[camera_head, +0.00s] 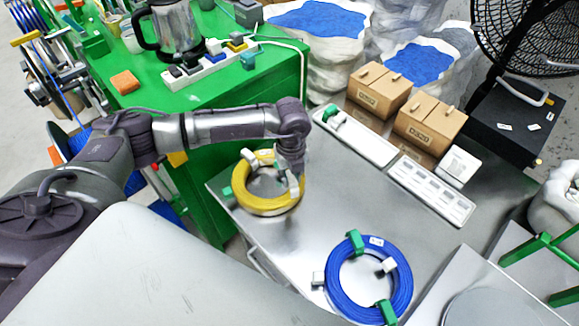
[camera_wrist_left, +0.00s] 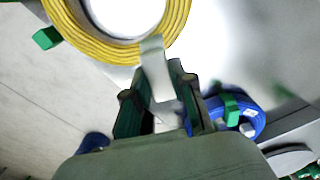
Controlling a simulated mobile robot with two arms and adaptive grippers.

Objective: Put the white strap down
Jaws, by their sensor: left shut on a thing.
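My left gripper (camera_head: 290,165) is at the right side of the yellow cable coil (camera_head: 236,195) on the metal table. In the left wrist view the gripper (camera_wrist_left: 163,85) is shut on a white strap (camera_wrist_left: 156,62), whose far end overlaps the coil's edge (camera_wrist_left: 78,30). I cannot tell whether the strap still goes around the cable. Part of the strap (camera_head: 294,187) shows below the gripper in the head view. A green strap (camera_head: 227,192) is on the coil's left side. My right gripper is not in view.
A blue cable coil (camera_head: 340,293) with green and white straps lies at the front of the table (camera_head: 325,205). A white tray (camera_head: 365,140), a slotted white tray (camera_head: 430,190) and cardboard boxes (camera_head: 378,90) stand at the back. The table's middle is clear.

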